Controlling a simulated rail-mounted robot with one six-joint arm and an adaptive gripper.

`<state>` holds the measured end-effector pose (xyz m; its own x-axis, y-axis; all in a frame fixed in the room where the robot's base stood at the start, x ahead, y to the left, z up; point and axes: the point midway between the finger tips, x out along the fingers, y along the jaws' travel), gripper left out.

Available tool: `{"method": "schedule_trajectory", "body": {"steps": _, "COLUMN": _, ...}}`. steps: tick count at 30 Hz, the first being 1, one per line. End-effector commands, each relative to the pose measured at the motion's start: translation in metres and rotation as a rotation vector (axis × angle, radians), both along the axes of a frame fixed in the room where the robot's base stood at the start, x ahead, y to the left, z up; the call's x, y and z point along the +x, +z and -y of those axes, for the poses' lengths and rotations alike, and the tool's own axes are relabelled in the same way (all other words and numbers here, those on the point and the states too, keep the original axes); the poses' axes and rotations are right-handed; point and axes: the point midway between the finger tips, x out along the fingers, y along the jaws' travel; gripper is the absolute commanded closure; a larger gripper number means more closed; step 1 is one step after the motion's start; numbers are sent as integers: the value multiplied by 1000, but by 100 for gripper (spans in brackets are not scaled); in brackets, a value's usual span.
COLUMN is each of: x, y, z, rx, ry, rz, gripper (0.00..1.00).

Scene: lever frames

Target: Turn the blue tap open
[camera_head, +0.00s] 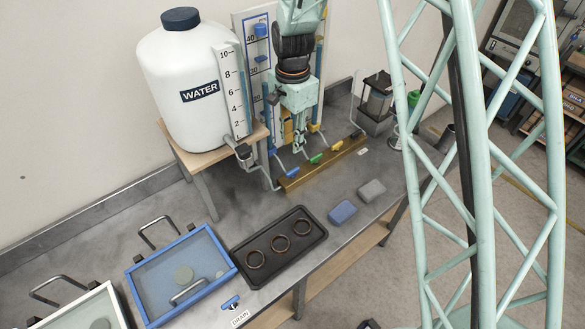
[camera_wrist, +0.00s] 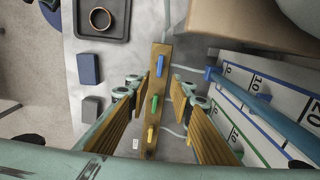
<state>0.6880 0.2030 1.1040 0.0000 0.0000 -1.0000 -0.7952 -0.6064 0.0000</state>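The blue tap (camera_head: 292,172) is a small lever at the left end of a brass-coloured bar on the bench, before green (camera_head: 316,158) and yellow (camera_head: 337,145) levers. In the wrist view the blue lever (camera_wrist: 160,66) is at the upper end of the bar, pointing along it. My gripper (camera_head: 300,146) hangs over the bar, pointing down. In the wrist view my gripper (camera_wrist: 160,86) is open and empty, one finger on each side of the bar. The blue lever lies just above the fingertip line in that view. I cannot tell the fingers' height above it.
A white water tank (camera_head: 185,70) stands on a stand at the left, and a gauge panel (camera_head: 247,60) stands behind the bar. A dark tray (camera_head: 250,270) with rings, blue and grey blocks (camera_head: 342,213), and a blue lever (camera_head: 230,302) at a DRAIN label are in front.

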Motion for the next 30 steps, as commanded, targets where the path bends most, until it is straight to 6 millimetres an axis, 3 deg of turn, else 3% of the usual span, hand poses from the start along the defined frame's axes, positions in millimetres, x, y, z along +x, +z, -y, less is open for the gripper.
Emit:
{"method": "schedule_trajectory", "body": {"steps": 11, "x": 0, "y": -17, "z": 0, "rx": 0, "ry": 0, "rz": -2, "gripper": 79}}
{"method": "schedule_trajectory", "body": {"steps": 30, "x": 0, "y": -74, "z": 0, "rx": 0, "ry": 0, "rz": -2, "gripper": 79}}
